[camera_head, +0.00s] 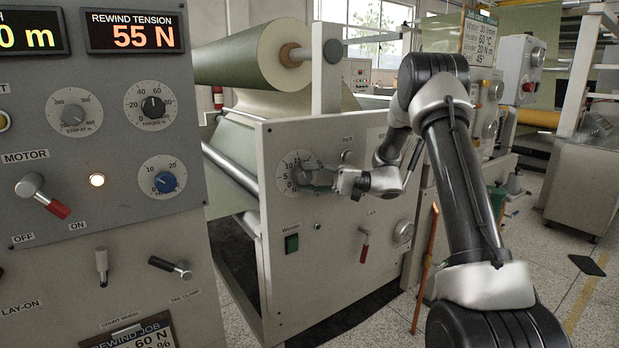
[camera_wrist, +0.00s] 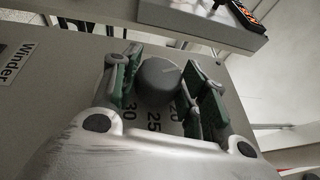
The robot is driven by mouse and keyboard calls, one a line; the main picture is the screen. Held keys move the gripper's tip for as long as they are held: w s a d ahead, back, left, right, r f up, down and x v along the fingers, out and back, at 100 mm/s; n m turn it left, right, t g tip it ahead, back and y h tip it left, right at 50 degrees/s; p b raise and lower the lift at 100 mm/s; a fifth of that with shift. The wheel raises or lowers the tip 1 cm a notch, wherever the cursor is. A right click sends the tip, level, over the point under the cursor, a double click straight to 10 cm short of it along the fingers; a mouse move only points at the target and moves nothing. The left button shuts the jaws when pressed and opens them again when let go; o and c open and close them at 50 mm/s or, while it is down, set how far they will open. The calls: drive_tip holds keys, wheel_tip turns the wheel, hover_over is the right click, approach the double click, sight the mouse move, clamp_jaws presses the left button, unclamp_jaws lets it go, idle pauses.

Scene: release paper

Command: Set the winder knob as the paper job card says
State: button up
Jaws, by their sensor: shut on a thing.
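The winder knob (camera_wrist: 158,78) is a round grey knob, seen in the wrist view between my gripper's green-padded fingers (camera_wrist: 160,85). Numbers 20, 25 and 30 show on the dial beside it. In the head view its dial (camera_head: 283,186) is on the grey machine front, with 5, 10 and 15 readable. My gripper (camera_head: 318,182) reaches it from the right and is shut on the knob, hiding part of the dial. The knob's pointer is hard to make out. A job card (camera_head: 480,38) stands at the upper right; its small lines seem to include 60 °C, 20 N and 45°.
A near control panel (camera_head: 110,215) at left has dials, levers and a display (camera_head: 134,33) reading REWIND TENSION 55 N. A paper roll (camera_head: 250,55) sits above.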

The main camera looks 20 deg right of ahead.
drive_tip(key=shift+f+m+y, duration=0.2)
drive_tip(key=shift+m+y, duration=0.5)
drive_tip(key=shift+y, duration=0.3)
drive_tip(key=shift+s+t, duration=0.1)
drive_tip(key=shift+t, duration=0.2)
drive_tip(key=o, duration=1)
